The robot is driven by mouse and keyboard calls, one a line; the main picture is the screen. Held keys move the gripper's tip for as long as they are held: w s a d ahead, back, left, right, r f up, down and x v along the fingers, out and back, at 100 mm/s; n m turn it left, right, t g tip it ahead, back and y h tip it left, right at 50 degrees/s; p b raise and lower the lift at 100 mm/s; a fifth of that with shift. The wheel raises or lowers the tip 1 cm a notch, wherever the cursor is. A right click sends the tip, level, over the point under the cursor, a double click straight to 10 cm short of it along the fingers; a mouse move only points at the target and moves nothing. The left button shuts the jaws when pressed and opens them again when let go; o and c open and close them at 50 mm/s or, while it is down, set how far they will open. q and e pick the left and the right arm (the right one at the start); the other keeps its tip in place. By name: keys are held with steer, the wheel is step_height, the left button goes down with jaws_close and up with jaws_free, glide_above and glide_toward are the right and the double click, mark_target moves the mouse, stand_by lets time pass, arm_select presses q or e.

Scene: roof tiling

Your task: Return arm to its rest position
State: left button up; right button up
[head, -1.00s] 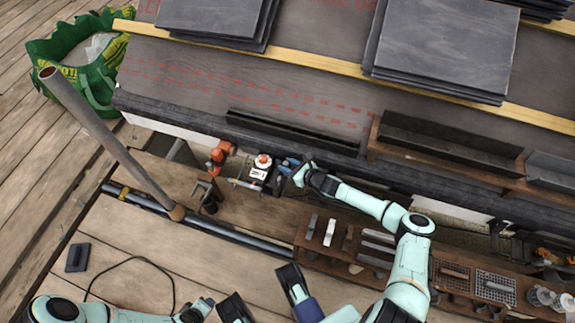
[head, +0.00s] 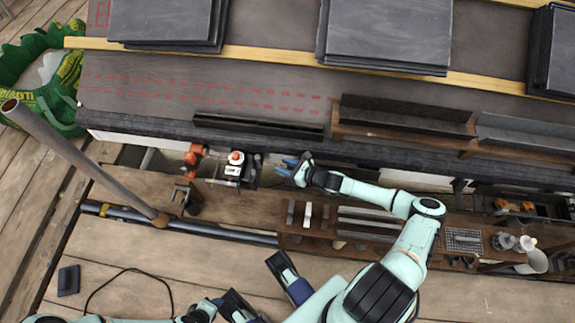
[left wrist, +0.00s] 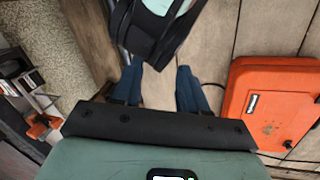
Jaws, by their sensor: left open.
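My right arm reaches in from the lower right of the head view. Its gripper (head: 286,167) has blue fingertips that stand apart with nothing between them. My left arm shows only partly at the bottom edge of the head view. In the left wrist view my left gripper (left wrist: 160,90) is open and empty, its two blue fingers apart above the wooden planks.
A brown rack (head: 340,248) with tools lies below the right forearm. Slate stacks (head: 390,30) rest on the roof. A grey pole (head: 85,160) leans at left, near an orange clamp (head: 193,158). An orange case (left wrist: 275,105) lies right of my left gripper.

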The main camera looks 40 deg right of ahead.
steer(key=shift+s+d+r, duration=0.1)
steer(key=shift+s, duration=0.2)
stand_by(0.4)
